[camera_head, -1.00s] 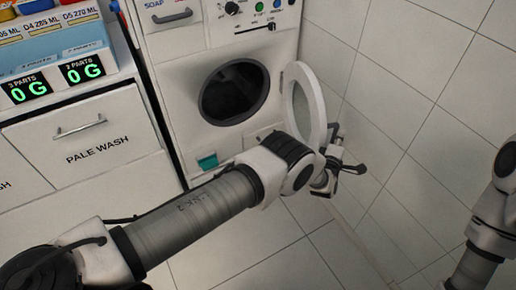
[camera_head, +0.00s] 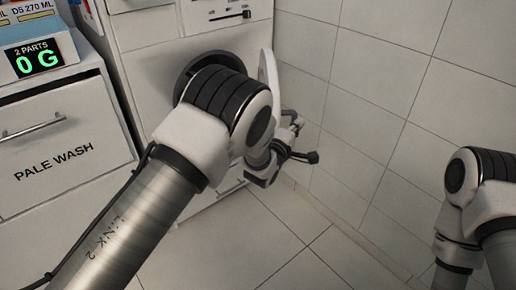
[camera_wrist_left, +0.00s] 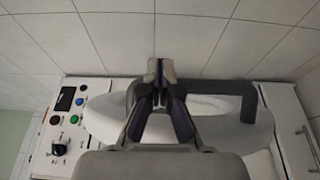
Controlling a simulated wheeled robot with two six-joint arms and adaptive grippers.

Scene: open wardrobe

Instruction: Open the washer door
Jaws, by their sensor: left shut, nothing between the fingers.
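The white washer (camera_head: 145,55) stands against the tiled wall. Its round white door (camera_head: 266,72) stands swung open to the right, seen nearly edge-on in the head view. My left arm hides much of the dark-rimmed opening (camera_head: 192,68). My left gripper (camera_head: 285,150) is on the wall side of the door, by its outer face. In the left wrist view the gripper (camera_wrist_left: 159,75) is shut and empty, in front of the door (camera_wrist_left: 230,128) and its dark bar handle (camera_wrist_left: 250,103). I cannot tell whether it touches the door. My right gripper is out of view.
The tiled wall (camera_head: 370,100) is close on the right of the door. A drawer cabinet marked PALE WASH (camera_head: 60,165) stands at left, with a 0 G display (camera_head: 35,57) above. The tiled floor (camera_head: 270,235) is clear. My right arm is at lower right.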

